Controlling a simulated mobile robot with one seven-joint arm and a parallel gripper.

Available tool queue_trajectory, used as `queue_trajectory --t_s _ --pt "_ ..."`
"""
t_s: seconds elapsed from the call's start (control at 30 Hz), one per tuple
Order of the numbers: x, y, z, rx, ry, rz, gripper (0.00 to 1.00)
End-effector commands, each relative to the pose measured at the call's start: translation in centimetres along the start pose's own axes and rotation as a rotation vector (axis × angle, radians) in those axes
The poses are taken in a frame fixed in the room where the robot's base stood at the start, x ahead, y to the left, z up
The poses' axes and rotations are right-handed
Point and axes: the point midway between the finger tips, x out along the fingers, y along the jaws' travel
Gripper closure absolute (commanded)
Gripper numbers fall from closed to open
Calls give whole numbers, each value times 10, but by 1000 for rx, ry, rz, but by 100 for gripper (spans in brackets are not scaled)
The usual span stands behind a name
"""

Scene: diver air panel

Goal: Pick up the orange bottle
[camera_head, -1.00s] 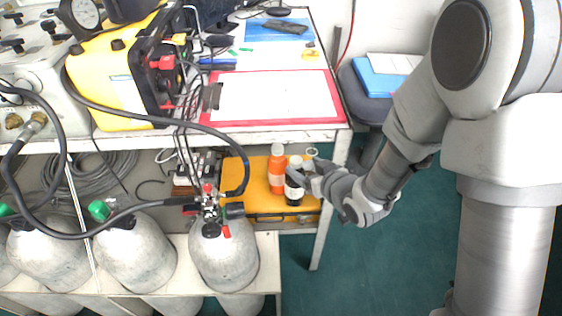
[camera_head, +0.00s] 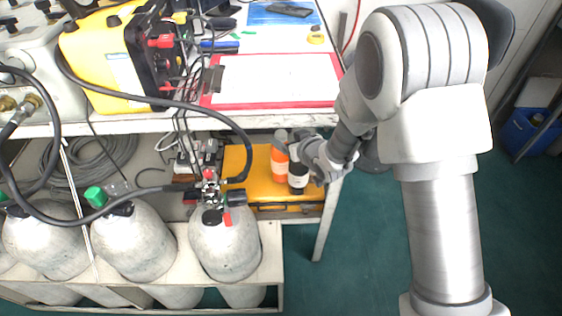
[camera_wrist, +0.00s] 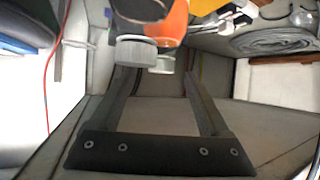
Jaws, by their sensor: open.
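The orange bottle (camera_head: 280,163) with a grey cap stands on a yellow case (camera_head: 262,183) on the shelf under the bench. A dark bottle (camera_head: 298,180) with a pale label stands just right of it. My gripper (camera_head: 291,149) is open and empty, at the height of the bottles' tops, close to the right of the orange bottle. In the wrist view, the orange bottle (camera_wrist: 174,24) appears upside down beyond the open fingers (camera_wrist: 157,80). The dark bottle (camera_wrist: 142,10) and its ribbed white cap (camera_wrist: 137,50) are nearer and partly cover it. I cannot tell whether a finger touches a bottle.
The bench top (camera_head: 228,121) overhangs the shelf, with a red-edged white board (camera_head: 277,80) on it. A table leg (camera_head: 327,218) stands right of the case. Grey cylinders (camera_head: 226,245) and a black hose (camera_head: 225,123) are at left. Coiled hose (camera_head: 98,165) lies behind.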

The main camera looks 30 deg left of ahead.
Motion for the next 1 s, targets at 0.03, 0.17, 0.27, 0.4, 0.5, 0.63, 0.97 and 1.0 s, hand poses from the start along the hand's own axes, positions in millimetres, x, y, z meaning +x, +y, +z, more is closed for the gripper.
queue_trajectory --t_s 0.03,0.17,0.27,0.4,0.5,0.63,0.97,1.0 --pt "5 -1 2 -1 0 -1 20" --pt "25 -3 4 -3 0 -2 20" --pt "39 -3 3 -3 -1 -1 20" --pt "49 -2 1 -2 1 0 20" --pt "51 -2 1 -1 -1 0 20" --pt "50 -2 1 -1 -1 0 20" --pt "50 -2 1 -1 0 0 74" --pt "50 -2 0 -1 0 0 82"
